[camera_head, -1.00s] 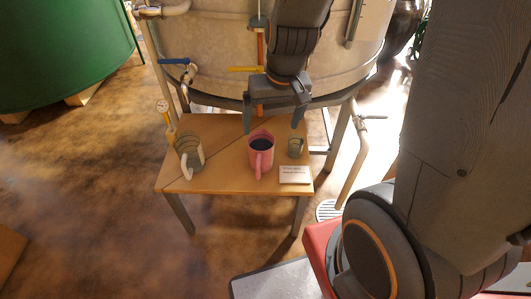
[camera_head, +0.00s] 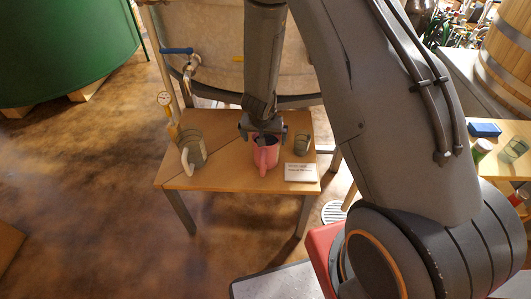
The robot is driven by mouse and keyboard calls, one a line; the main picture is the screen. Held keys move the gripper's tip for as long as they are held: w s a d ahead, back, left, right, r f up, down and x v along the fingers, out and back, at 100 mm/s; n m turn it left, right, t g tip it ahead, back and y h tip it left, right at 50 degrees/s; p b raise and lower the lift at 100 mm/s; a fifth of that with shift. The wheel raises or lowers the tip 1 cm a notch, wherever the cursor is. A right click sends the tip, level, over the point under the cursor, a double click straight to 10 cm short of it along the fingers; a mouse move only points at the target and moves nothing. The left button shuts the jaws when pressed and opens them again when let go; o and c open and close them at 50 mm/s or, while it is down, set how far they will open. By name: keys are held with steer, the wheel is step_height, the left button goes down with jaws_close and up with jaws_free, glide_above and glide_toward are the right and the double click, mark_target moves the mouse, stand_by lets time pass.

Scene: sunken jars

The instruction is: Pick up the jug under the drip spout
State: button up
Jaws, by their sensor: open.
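A pink jug (camera_head: 266,157) with its handle toward the camera stands upright on a small wooden table (camera_head: 235,180). My gripper (camera_head: 263,137) is open and points down over the jug's rim, its fingers to the left and right of the jug's top. I cannot tell whether they touch it. My gripper and arm hide the jug's far rim and most of its mouth. A grey-green jug (camera_head: 194,150) with a pale handle stands on the table's left part.
A small glass (camera_head: 302,143) and a white card (camera_head: 300,172) are close on the pink jug's right. A large vat (camera_head: 220,75) with a blue-handled valve (camera_head: 176,51) rises behind the table. Bare tabletop lies between the two jugs.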

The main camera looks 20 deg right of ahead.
steer(key=shift+p+x, duration=0.3)
steer(key=shift+x, duration=2.75)
steer(key=shift+s+d, duration=0.1)
steer(key=shift+d, duration=0.1)
steer(key=c, duration=1.7)
steer(key=shift+c, duration=0.6)
steer(key=shift+r, duration=0.25)
